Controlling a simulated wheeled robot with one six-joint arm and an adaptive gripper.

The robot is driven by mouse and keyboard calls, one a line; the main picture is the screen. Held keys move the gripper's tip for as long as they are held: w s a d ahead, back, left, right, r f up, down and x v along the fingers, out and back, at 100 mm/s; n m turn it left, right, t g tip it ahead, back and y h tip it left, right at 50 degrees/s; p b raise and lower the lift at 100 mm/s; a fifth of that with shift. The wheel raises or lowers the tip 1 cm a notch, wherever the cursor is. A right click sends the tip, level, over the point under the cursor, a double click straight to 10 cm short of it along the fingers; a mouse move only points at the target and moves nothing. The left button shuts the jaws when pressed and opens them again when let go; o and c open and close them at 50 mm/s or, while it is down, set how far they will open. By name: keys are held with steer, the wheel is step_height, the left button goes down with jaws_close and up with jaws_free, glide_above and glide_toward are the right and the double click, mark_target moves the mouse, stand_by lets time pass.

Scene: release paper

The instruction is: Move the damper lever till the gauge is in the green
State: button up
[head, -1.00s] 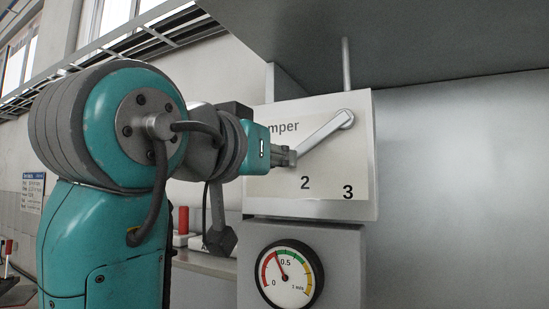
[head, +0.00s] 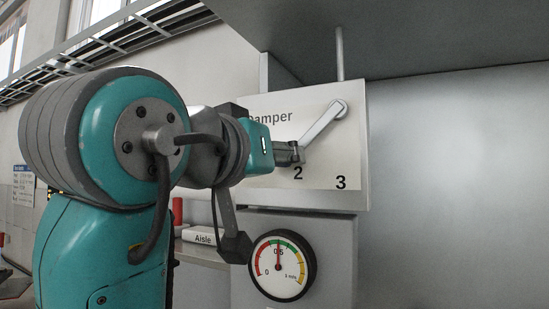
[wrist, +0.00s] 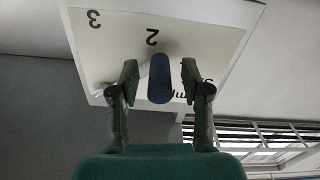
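The damper lever (head: 322,123) is a pale bar on the white damper panel (head: 320,175). It slants from its pivot at upper right down-left to near the mark 2. In the wrist view its dark blue handle (wrist: 159,78) stands between the fingers of my gripper (wrist: 160,82), with a visible gap on each side. My gripper is open around the handle; in the head view it (head: 292,152) is at the lever's lower end. The round gauge (head: 282,266) is below the panel. Its needle points nearly straight up by 0.5, at about the start of the green arc.
A grey metal hood (head: 400,40) overhangs the panel, with a thin rod beneath it. A grey box (head: 335,235) carries the gauge.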

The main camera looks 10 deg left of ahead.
steer(key=shift+s, duration=0.1)
steer(key=v, duration=1.1)
steer(key=shift+s+a, duration=0.15)
steer(key=shift+s, duration=0.25)
steer(key=shift+s, duration=0.1)
